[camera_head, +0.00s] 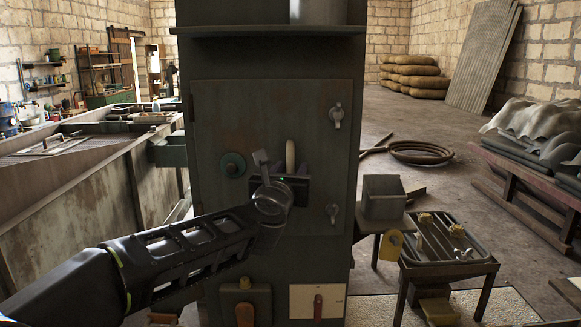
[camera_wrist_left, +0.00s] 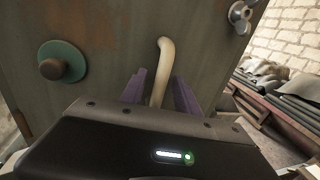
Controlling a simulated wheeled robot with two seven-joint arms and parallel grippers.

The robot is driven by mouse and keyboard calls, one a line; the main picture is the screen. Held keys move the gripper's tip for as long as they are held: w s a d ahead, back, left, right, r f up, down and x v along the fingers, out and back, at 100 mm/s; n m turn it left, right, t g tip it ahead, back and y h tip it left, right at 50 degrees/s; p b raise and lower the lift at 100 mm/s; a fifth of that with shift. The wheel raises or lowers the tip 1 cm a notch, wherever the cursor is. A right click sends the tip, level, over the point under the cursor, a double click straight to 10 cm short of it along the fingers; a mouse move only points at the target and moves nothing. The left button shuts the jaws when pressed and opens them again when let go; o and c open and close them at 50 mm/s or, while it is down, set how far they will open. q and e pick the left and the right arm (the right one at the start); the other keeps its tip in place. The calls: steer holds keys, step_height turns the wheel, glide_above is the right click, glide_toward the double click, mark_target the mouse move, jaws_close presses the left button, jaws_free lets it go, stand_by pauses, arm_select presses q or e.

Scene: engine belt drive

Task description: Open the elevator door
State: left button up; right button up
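The elevator door (camera_head: 225,115) is a grey-green metal panel on a tall dark cabinet and looks closed. A pale bent handle (camera_head: 290,155) stands out from it; it also shows in the left wrist view (camera_wrist_left: 165,60). My left gripper (camera_head: 281,175) is at the door, over the lower part of the handle. In the left wrist view its two purple fingers stand apart, with the handle between them and gaps at both sides. The lower end of the handle is hidden by the gripper body. My right gripper is not in view.
Two wing latches, an upper one (camera_head: 337,115) and a lower one (camera_head: 332,213), sit at the door's right edge. A teal-ringed knob (camera_head: 232,165) is at its left. A metal box (camera_head: 384,198) and a tray table (camera_head: 448,270) stand close at right. A rusty bench (camera_head: 75,205) stands left.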

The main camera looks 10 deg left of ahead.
arm_select(q)
steer(key=shift+w, duration=0.1)
steer(key=shift+c, duration=0.5)
jaws_close()
stand_by(0.9)
